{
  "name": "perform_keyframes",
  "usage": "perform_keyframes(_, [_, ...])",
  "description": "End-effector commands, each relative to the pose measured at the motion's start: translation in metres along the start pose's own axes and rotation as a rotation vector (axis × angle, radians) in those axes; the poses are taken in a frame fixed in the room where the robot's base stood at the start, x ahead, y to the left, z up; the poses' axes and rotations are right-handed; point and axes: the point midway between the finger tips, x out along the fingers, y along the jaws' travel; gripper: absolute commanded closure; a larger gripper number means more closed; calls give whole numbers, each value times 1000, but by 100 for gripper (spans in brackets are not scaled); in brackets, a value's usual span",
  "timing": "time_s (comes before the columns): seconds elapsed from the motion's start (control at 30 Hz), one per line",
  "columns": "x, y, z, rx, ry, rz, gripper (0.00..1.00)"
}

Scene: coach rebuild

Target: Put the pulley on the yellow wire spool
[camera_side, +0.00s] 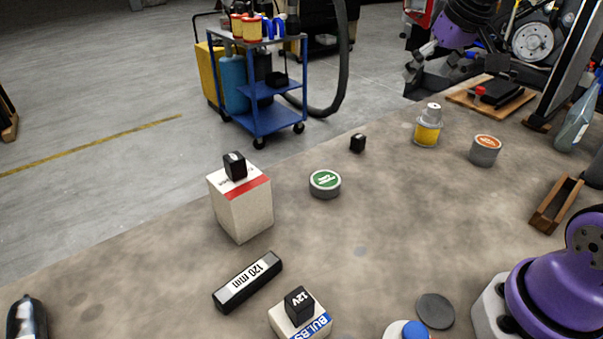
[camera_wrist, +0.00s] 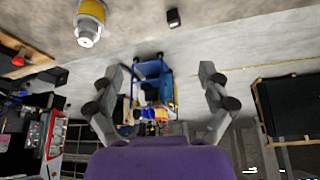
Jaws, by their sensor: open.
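The yellow wire spool (camera_side: 427,135) stands upright at the back right of the worktop in the side view. A grey stepped piece, apparently the pulley (camera_side: 431,112), sits on top of it and looks upright. In the wrist view the spool (camera_wrist: 92,9) is at the upper left, with the grey pulley (camera_wrist: 87,36) at its end. My gripper (camera_wrist: 160,73) has its fingers spread wide with nothing between them. It is apart from the spool and pulley and points toward the distant trolley.
A grey tin with an orange label (camera_side: 485,150) stands right of the spool. A small black block (camera_side: 358,143) and a green-topped tin (camera_side: 325,184) are to its left. A white box (camera_side: 241,207) stands farther left. The worktop's middle is clear.

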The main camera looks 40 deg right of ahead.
Motion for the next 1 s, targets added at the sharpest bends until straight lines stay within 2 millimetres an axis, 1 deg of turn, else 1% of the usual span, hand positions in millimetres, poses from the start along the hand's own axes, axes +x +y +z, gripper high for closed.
perform_keyframes(0.03, [-12,-27,21,-46,14,-20,11])
perform_keyframes(0.07, [-17,-40,34,-69,19,-32,11])
perform_keyframes(0.1, [-22,-54,53,-96,26,-45,11])
perform_keyframes(0.13, [-24,-63,67,-117,30,-56,11])
perform_keyframes(0.2, [-27,-79,97,-160,40,-77,11])
perform_keyframes(0.3, [-26,-90,131,-206,48,-100,11])
perform_keyframes(0.4, [-22,-95,152,-232,54,-114,11])
perform_keyframes(0.53, [-20,-97,162,-244,55,-120,11])
perform_keyframes(1.0, [-20,-96,162,-244,54,-119,11])
